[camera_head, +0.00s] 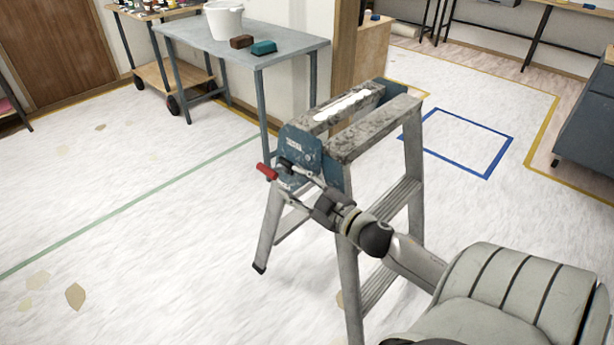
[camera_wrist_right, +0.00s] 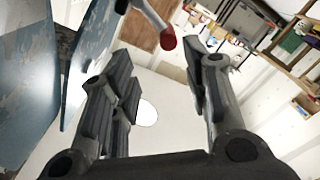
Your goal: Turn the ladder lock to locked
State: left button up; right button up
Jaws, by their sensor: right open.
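The stepladder (camera_head: 413,150) stands in the middle of the head view, with a blue side plate (camera_head: 302,145) at its top left end. The ladder lock is a lever with a red grip (camera_head: 266,171) that sticks out to the left of this plate. In the right wrist view the red grip (camera_wrist_right: 168,42) hangs on a grey shaft beyond and between the finger ends. My right gripper (camera_head: 293,180) is open beside the lever, with its fingers (camera_wrist_right: 165,80) apart and nothing between them. Whether a finger touches the lever I cannot tell. My left gripper is not in view.
A blue-grey table (camera_head: 290,44) with a white bucket (camera_head: 223,20) and two small blocks stands behind the ladder. A wooden cart (camera_head: 170,75) is at the back left. A blue cabinet (camera_head: 588,125) is at the right edge. The floor left of the ladder is clear.

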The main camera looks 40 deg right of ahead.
jog(key=s+a+f+m+g+h+p, duration=0.1)
jog(key=s+a+f+m+g, duration=0.2)
jog(key=s+a+f+g, duration=0.3)
jog(key=s+a+f+m+g+h+p, duration=0.1)
jog(key=s+a+f+m+g, duration=0.3)
jog(key=s+a+f+g, duration=0.3)
jog(key=s+a+f, duration=0.1)
jog(key=s+f, duration=0.4)
jog(key=f, duration=0.4)
jog(key=shift+s+p, duration=0.3)
jog(key=shift+p, duration=0.1)
